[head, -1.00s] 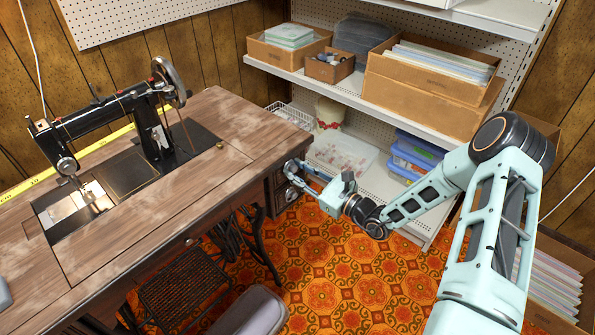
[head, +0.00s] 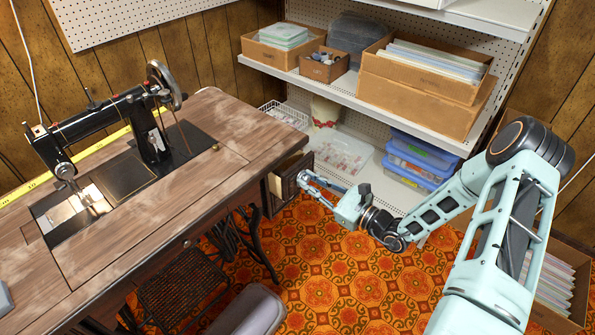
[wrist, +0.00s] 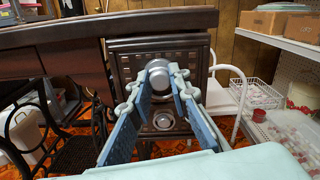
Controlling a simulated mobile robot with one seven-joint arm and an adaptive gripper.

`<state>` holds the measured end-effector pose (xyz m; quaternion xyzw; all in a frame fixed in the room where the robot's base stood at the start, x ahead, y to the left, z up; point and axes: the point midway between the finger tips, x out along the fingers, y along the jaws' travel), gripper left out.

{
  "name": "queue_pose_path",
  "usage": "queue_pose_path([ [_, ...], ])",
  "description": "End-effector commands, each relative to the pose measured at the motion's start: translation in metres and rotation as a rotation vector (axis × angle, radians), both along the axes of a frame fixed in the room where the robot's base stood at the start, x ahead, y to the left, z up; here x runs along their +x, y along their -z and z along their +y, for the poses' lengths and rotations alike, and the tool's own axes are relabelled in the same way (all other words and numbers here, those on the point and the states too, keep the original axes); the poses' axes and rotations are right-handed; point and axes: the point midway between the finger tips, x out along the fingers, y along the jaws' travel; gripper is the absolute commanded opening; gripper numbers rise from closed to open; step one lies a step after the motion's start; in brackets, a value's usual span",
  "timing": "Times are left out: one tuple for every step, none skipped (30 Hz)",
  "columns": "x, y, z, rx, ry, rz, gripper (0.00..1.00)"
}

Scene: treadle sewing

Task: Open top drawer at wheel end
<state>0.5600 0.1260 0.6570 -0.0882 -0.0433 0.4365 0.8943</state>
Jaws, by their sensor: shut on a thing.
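The top drawer (head: 288,165) at the handwheel end of the sewing table sticks out partway, with its pale inside showing in the head view. Its dark carved front (wrist: 125,66) faces the wrist camera, with a round metal knob (wrist: 159,80) in the middle. My gripper (head: 305,179) is shut on this knob; in the wrist view its two fingers (wrist: 160,92) lie on either side of it. The lower drawer's knob (wrist: 163,121) shows below. The sewing machine (head: 110,125) with its handwheel (head: 165,86) stands on the table top (head: 190,205).
A metal shelf unit (head: 340,100) with cardboard boxes (head: 420,95) stands behind and to the right. Blue-lidded bins (head: 420,160) sit low on it. Patterned floor (head: 330,260) is open below the arm.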

Motion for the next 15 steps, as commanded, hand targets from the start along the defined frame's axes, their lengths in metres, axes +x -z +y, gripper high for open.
queue_pose_path([
  [-0.008,-0.002,-0.013,-0.002,0.006,0.004,0.00],
  [-0.013,-0.002,-0.019,-0.001,0.006,0.003,0.00],
  [-0.020,-0.002,-0.027,-0.001,0.005,0.004,0.00],
  [-0.024,-0.001,-0.033,-0.001,0.006,0.005,0.00],
  [-0.029,-0.001,-0.039,-0.001,0.005,0.004,0.00],
  [-0.035,-0.001,-0.047,0.000,0.006,0.004,0.00],
  [-0.040,-0.001,-0.053,-0.001,0.006,0.003,0.00],
  [-0.044,-0.001,-0.059,-0.001,0.005,0.004,0.00],
  [-0.050,-0.001,-0.066,-0.001,0.006,0.003,0.00],
  [-0.054,-0.001,-0.071,0.000,0.005,0.003,0.00],
  [-0.058,-0.001,-0.076,0.000,0.005,0.003,0.00],
  [-0.063,0.000,-0.082,-0.001,0.004,0.003,0.00],
  [-0.067,0.000,-0.087,-0.001,0.004,0.004,0.00],
  [-0.070,0.000,-0.091,-0.001,0.004,0.004,0.00],
  [-0.074,0.000,-0.096,0.000,0.004,0.004,0.00],
])
